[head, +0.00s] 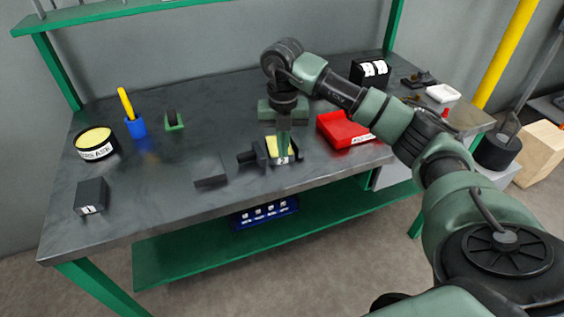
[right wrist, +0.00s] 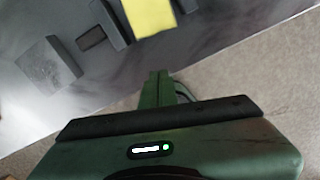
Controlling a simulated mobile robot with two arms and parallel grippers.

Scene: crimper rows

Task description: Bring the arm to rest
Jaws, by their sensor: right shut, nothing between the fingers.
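My right arm reaches in from the right over the dark workbench (head: 140,215). My right gripper (head: 284,152) points down at the middle of the bench, its green fingers shut with nothing between them. The fingers also show shut in the right wrist view (right wrist: 158,88). Just behind and beside the fingertips is a dark fixture (head: 255,158) with a yellow piece (head: 272,147) and a label reading 2. In the right wrist view the yellow piece (right wrist: 150,16) lies beyond the fingertips. I cannot tell whether the fingers touch the fixture. My left gripper is not in view.
A red tray (head: 345,130) stands right of the gripper, with a black block (head: 370,72) behind it. A grease tin (head: 96,143), a blue cup (head: 136,127) with a yellow tool, and a dark block (head: 91,196) stand at left.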

